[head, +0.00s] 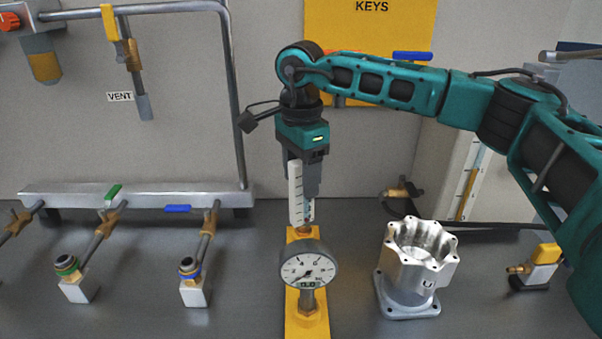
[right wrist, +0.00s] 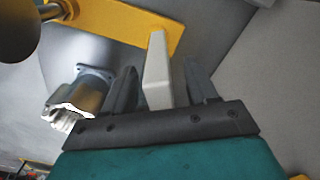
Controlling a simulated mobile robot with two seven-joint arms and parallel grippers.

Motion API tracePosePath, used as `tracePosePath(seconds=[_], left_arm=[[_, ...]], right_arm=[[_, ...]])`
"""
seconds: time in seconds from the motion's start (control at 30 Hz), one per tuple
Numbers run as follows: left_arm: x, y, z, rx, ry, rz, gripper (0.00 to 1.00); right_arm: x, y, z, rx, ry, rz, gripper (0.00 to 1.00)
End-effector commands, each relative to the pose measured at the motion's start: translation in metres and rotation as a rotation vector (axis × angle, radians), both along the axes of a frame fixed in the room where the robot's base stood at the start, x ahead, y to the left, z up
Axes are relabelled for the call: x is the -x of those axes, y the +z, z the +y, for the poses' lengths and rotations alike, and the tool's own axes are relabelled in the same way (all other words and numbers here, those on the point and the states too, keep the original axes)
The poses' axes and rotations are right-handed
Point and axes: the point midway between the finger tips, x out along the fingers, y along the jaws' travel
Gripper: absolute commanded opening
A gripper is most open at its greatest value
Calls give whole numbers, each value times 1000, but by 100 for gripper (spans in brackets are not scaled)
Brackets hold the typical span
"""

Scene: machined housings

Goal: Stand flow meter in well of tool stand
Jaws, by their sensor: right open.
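The flow meter (head: 295,190), a white upright body with a dark scale, stands at the far end of the yellow tool stand (head: 307,329). Its lower end meets the stand, partly behind a round pressure gauge (head: 308,268); the well itself is hidden. My right gripper (head: 304,180) points down over the flow meter. In the right wrist view the white flow meter (right wrist: 157,75) is between the two open fingers (right wrist: 160,85), with gaps on both sides, and its far end is by the yellow stand (right wrist: 110,22). My left gripper is not in view.
A machined silver housing (head: 412,265) stands right of the stand. Two small valve blocks (head: 78,284) (head: 195,288) sit on the left of the bench, before a silver manifold (head: 140,197). A yellow-capped fitting (head: 541,262) lies at the right. Bare bench lies between the left blocks and the stand.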

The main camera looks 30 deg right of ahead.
Motion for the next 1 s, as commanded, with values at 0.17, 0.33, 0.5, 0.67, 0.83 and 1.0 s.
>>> tracePosePath(seconds=[0.17,0.33,0.5,0.67,0.83,1.0], left_arm=[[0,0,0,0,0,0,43],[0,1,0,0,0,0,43],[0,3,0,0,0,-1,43],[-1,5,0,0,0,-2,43],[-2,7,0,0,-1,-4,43],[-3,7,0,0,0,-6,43]], right_arm=[[0,10,0,-1,0,-2,57],[-1,43,0,-1,-1,-4,57],[0,82,1,-2,0,-3,57],[0,110,1,0,0,-2,57],[0,126,0,0,0,0,57],[0,130,0,-1,0,0,57]])
